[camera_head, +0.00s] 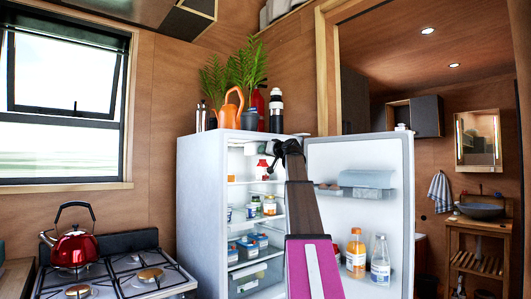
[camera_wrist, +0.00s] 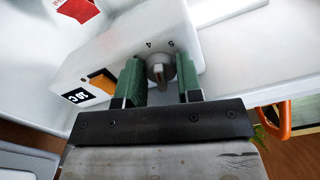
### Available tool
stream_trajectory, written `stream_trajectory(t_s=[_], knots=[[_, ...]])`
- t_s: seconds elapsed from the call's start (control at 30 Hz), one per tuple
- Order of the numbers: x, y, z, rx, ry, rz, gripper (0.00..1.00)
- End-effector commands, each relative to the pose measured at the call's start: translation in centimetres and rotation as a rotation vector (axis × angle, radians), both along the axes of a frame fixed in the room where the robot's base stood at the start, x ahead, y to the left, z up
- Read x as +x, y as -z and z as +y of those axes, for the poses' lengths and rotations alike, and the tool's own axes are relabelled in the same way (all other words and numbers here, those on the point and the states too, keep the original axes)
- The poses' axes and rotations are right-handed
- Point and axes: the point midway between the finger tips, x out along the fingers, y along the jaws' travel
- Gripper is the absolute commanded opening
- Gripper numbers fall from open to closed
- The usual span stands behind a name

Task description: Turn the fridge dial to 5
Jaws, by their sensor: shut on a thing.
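The fridge (camera_head: 220,165) stands open, its door (camera_head: 400,190) swung to the right. The small grey dial (camera_wrist: 158,72) sits on a white control box (camera_wrist: 115,55) inside the fridge. The digits 4 and 5 are printed beyond the dial in the wrist view; where its pointer sits is too small to tell. My gripper (camera_wrist: 160,76) has its green fingers on both sides of the dial and is shut on it. In the head view my gripper (camera_head: 279,158) is at the upper fridge interior, and the dial cannot be made out there.
The door shelves hold bottles (camera_head: 380,260) and a blue container (camera_head: 364,180). Jars (camera_head: 269,206) stand on the inner shelves. A watering can (camera_head: 230,110) and plants stand on top of the fridge. A stove (camera_head: 125,275) with a red kettle (camera_head: 73,247) is at left.

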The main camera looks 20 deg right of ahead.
Motion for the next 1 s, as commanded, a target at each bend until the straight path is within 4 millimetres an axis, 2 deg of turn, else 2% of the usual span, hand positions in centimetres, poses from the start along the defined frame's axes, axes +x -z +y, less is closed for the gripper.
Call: stream_trajectory(t_s=[0.5,1.0], knots=[[-0.10,-0.03,0.19,0.387,0.001,0.142,0.09],[-0.12,-0.08,0.23,0.510,0.001,0.187,0.10]])
